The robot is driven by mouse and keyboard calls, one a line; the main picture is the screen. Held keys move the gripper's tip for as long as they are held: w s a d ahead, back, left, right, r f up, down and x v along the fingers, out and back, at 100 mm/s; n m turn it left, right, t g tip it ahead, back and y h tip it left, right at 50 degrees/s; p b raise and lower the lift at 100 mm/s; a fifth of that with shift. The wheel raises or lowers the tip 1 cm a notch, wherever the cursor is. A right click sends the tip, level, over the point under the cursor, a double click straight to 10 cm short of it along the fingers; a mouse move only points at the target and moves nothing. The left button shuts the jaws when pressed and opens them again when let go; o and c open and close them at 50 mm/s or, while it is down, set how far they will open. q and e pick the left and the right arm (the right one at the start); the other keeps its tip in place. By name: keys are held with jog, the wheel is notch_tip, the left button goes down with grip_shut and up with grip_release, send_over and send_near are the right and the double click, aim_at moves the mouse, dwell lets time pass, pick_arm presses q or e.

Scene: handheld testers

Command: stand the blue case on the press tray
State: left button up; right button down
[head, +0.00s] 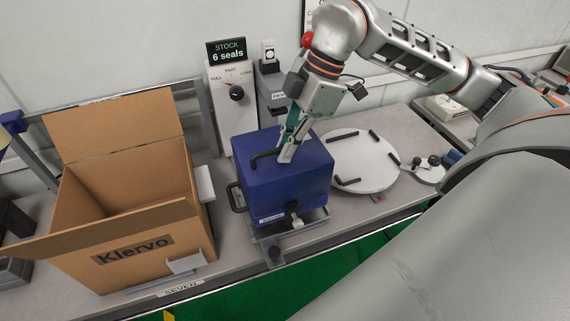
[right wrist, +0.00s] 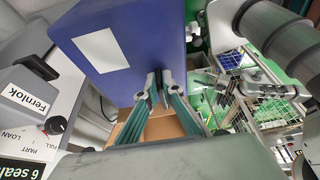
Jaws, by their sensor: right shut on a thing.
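The blue case (head: 290,185) is a box with a black handle on top and another on its left side. It is upright, over the grey metal press tray (head: 272,238), whose front part shows below it. I cannot tell whether its underside touches the tray. My right gripper (head: 284,157) comes down from above and is shut on the blue case at its top, by the top handle. In the right wrist view the fingertips (right wrist: 159,84) are against the case (right wrist: 130,45), which shows a white label. The exact grip is partly hidden. My left gripper is not in view.
An open cardboard box (head: 130,225) marked Klervo stands left of the case. A white round table (head: 365,162) with black bars is to the right. Behind are a dial panel (head: 233,100) and a "6 seals" stock sign (head: 227,51). The bench's front edge is close to the tray.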

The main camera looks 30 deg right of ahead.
jog(key=shift+f, duration=2.1)
jog(key=c, duration=2.2)
grip_release()
jog(key=v, duration=1.2)
